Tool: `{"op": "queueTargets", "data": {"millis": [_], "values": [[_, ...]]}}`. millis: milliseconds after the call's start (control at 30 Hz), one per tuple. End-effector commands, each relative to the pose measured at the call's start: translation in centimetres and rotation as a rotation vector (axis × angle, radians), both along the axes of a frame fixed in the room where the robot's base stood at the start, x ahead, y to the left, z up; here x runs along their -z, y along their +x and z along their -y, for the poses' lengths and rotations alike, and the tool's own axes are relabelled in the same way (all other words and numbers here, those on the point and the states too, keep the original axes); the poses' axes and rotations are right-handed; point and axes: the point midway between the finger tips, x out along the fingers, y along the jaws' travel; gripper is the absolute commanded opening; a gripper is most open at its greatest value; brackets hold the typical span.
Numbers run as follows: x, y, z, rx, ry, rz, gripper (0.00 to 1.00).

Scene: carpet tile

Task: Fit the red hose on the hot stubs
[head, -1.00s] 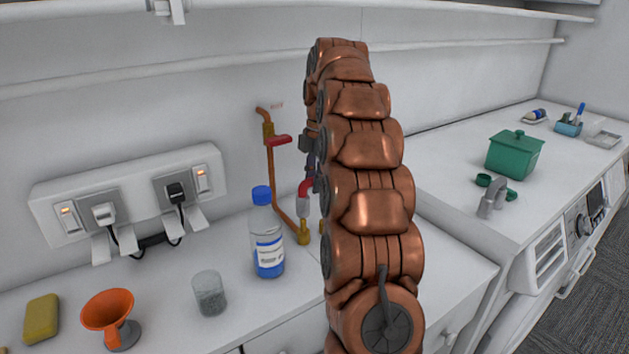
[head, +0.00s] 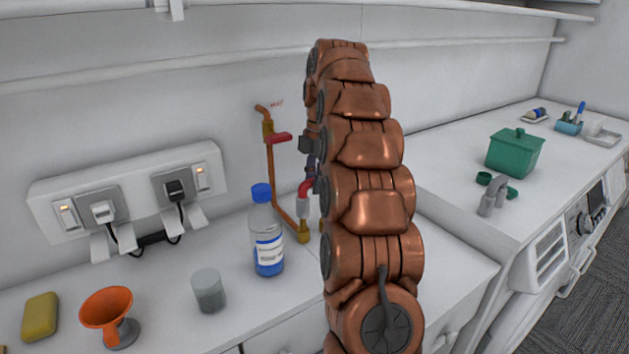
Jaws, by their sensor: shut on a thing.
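The red hose (head: 305,187) shows only as a short bent piece at the left edge of my arm, with a pale grey end sleeve (head: 303,208) pointing down. The hose's other end is hidden.
A copper pipe (head: 271,175) with a red valve handle (head: 280,138) rises left of the hose. A blue-capped bottle (head: 267,240) stands close by, with a grey cup (head: 208,291) and orange funnel (head: 107,308) farther left. A green pot (head: 514,153) is on the right counter.

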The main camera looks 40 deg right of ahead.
Motion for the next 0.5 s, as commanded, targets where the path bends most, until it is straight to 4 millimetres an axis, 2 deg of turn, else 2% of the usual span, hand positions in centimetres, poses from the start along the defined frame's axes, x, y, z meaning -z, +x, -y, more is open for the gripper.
{"op": "queueTargets", "data": {"millis": [500], "values": [[1.09, 0.00, -0.01, 0.000, 0.000, 0.000, 0.00]]}}
